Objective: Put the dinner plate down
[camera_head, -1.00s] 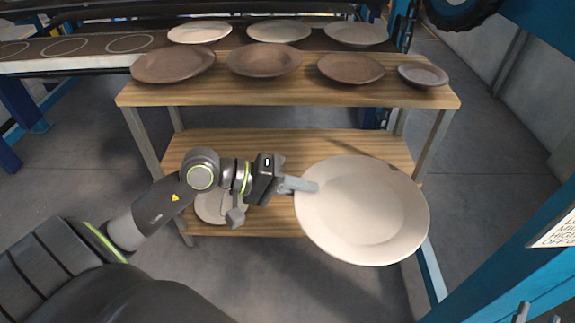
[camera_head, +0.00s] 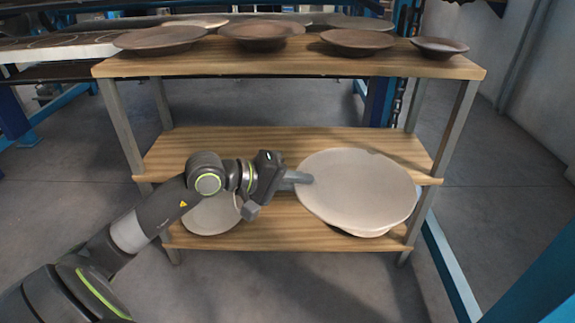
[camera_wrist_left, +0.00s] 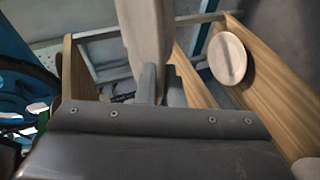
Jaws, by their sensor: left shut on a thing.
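The dinner plate (camera_head: 357,188) is a large pale beige disc. It is tilted slightly in front of the lower wooden boards of the shelf unit. My left gripper (camera_head: 302,178) is shut on its left rim. In the left wrist view the plate (camera_wrist_left: 147,40) shows nearly edge-on between the fingers (camera_wrist_left: 160,85). Part of another pale rim (camera_head: 362,233) shows just under the held plate; whether the two touch I cannot tell. My right gripper is not in view.
The wooden shelf unit (camera_head: 290,66) carries several brown plates, such as this one (camera_head: 357,41), on top. A pale plate (camera_head: 212,214) lies on the lowest board, behind my arm. A blue post (camera_head: 540,285) stands at the right.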

